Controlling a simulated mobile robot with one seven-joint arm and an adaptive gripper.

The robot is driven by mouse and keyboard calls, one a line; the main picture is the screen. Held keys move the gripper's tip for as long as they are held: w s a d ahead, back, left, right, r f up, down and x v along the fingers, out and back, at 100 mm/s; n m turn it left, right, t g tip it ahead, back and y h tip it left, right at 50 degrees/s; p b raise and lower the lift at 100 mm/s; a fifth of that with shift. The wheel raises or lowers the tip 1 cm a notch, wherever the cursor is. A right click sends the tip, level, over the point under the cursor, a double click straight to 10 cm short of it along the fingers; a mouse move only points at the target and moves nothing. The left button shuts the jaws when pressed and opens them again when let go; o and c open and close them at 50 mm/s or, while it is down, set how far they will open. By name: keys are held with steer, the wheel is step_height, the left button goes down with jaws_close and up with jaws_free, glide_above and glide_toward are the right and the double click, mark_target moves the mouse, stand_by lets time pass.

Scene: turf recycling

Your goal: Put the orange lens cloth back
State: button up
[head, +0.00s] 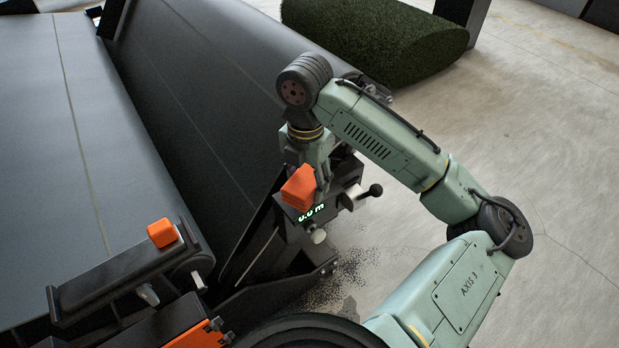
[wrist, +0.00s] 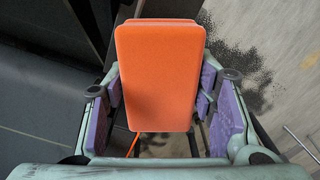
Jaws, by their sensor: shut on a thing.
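The orange lens cloth (head: 299,187) is a thick folded pad with rounded corners. My gripper (head: 314,180) is shut on it and points down beside a dark display unit. In the wrist view the cloth (wrist: 158,75) sits between the purple finger pads, one at its left edge and one at its right. The cloth is just above or in front of the unit's green readout (head: 311,213); I cannot tell whether they touch. A second, smaller orange block (head: 162,232) sits on a black rail at left.
A dark conveyor belt (head: 190,90) slopes beside the gripper on the left. A lever with a black knob (head: 374,190) sticks out just right of the gripper. A turf roll (head: 375,40) lies at the back. Black crumbs lie on the concrete floor (head: 540,150), which is open at right.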

mark_target(310, 183)
steer(key=shift+w+d, duration=0.15)
steer(key=shift+w, duration=0.45)
steer(key=shift+w+d, duration=0.15)
steer(key=shift+w, duration=0.45)
steer(key=shift+w+f, duration=0.2)
steer(key=shift+f+p, duration=0.45)
steer(key=shift+f, duration=1.25)
steer(key=shift+f, duration=0.2)
steer(key=o, duration=1.1)
steer(key=shift+r, duration=0.1)
step_height(310, 183, up, 12)
steer(key=shift+r+b, duration=0.15)
steer(key=shift+b, duration=0.25)
